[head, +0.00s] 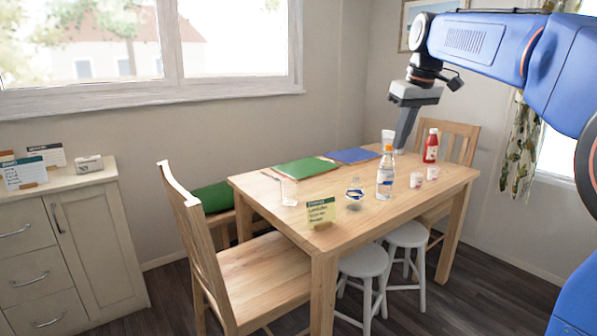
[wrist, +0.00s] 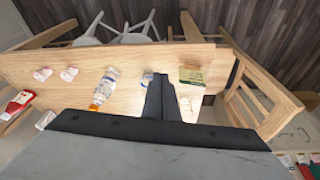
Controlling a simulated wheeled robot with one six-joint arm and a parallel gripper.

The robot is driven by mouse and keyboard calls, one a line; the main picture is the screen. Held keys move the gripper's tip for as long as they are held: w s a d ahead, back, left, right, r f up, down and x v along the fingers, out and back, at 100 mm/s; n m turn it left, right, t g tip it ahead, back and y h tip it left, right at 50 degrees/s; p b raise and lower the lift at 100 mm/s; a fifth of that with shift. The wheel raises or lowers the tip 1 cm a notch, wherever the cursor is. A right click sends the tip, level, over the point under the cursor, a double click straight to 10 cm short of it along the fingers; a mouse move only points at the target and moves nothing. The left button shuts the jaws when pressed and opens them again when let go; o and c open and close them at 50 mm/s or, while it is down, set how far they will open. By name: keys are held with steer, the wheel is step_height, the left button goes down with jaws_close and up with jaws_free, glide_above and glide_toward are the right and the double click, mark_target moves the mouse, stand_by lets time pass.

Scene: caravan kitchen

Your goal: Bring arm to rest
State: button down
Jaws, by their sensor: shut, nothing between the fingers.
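My blue arm reaches in from the right in the head view. My gripper (head: 402,138) hangs pointing down above the far right part of the wooden table (head: 350,207). The wrist view shows its dark fingers (wrist: 160,90) together, with nothing between them. The fingers are over the table, and their exact height above it is hard to tell. In the head view the fingertips overlap the region behind the orange-capped bottle (head: 385,180), near a white cup (head: 388,137).
A chair (head: 190,215), white stools (head: 364,262) and a cabinet (head: 70,240) stand around. Open air lies above the table.

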steer(key=s+d+f+m+t, duration=0.1)
steer(key=s+f+m, duration=0.1)
steer(key=s+f, duration=1.3)
steer(key=s+d+f+m+h, duration=0.1)
steer(key=s+f+m, duration=0.2)
steer(key=s+f, duration=1.1)
steer(key=s, duration=0.7)
steer(key=shift+s+f+t, duration=0.25)
steer(key=shift+f+t, duration=0.15)
